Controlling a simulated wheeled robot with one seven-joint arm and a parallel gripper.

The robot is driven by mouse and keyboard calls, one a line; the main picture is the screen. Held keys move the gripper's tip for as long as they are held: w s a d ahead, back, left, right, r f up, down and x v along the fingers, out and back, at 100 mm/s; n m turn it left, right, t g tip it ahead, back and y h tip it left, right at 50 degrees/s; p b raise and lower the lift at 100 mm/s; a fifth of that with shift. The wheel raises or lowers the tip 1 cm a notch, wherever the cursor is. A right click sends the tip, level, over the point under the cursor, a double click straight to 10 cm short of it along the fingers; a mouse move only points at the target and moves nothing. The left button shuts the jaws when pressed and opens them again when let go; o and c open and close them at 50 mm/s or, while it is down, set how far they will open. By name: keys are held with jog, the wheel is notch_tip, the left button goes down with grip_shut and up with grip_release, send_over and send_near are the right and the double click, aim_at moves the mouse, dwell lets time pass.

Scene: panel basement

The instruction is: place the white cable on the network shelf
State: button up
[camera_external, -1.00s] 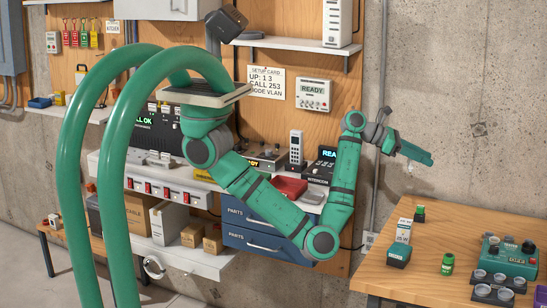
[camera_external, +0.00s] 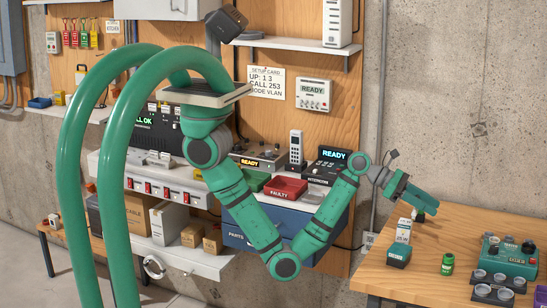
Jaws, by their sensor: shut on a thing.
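A white coiled loop that looks like a cable (camera_external: 153,266) hangs at the front edge of the low white shelf (camera_external: 205,265), far left of my gripper. No label marks a network shelf; a white wall shelf (camera_external: 290,43) at the top holds a white upright device (camera_external: 337,22). My gripper (camera_external: 434,210) is at the right, low over the wooden table, tilted down to the right. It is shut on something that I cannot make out. A small dark green bottle (camera_external: 420,216) shows just below its fingers; I cannot tell whether they touch.
A red FAULTY tray (camera_external: 286,188) and the intercom (camera_external: 326,168) stand on the bench behind my arm.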

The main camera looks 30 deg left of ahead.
jog(key=shift+d, duration=0.1)
jog(key=w+d+f, duration=0.2)
jog(key=d+f, duration=0.1)
jog(key=d, duration=0.1)
jog(key=w+d+f, duration=0.2)
jog(key=d+f, duration=0.1)
jog(key=w+d+f, duration=0.2)
jog(key=d+f, duration=0.1)
jog(key=d, duration=0.1)
jog(key=shift+d, duration=0.3)
jog(key=shift+w+d+f, duration=0.1)
jog(key=shift+d+f, duration=0.1)
jog(key=shift+f, duration=0.7)
jog(key=shift+w+d+f, duration=0.1)
jog(key=shift+d+f, duration=0.05)
jog(key=shift+f, duration=0.75)
jog(key=shift+f, duration=0.25)
jog(key=o, duration=1.1)
